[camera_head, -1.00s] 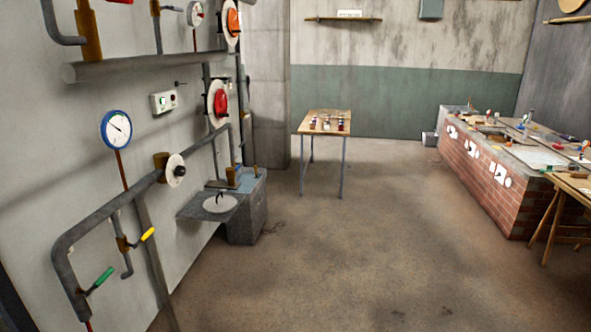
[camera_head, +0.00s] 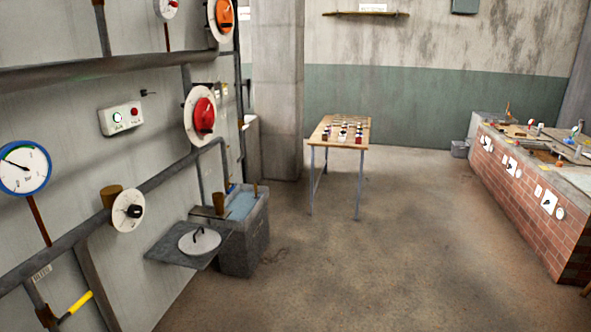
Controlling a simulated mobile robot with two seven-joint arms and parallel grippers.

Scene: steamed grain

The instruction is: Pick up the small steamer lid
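The small steamer lid (camera_head: 200,241) looks like a round pale disc with a dark arched handle on top. It lies flat on a dark grey shelf (camera_head: 165,250) that juts out from the left wall, low down and left of the middle of the view. Neither of my grippers shows in the head view, and nothing touches the lid.
A grey stone basin (camera_head: 245,250) stands right behind the shelf. Pipes, gauges and a red valve (camera_head: 200,114) line the left wall. A wooden table (camera_head: 325,136) with small items stands further back. A brick counter (camera_head: 528,195) is at the right. The floor between is clear.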

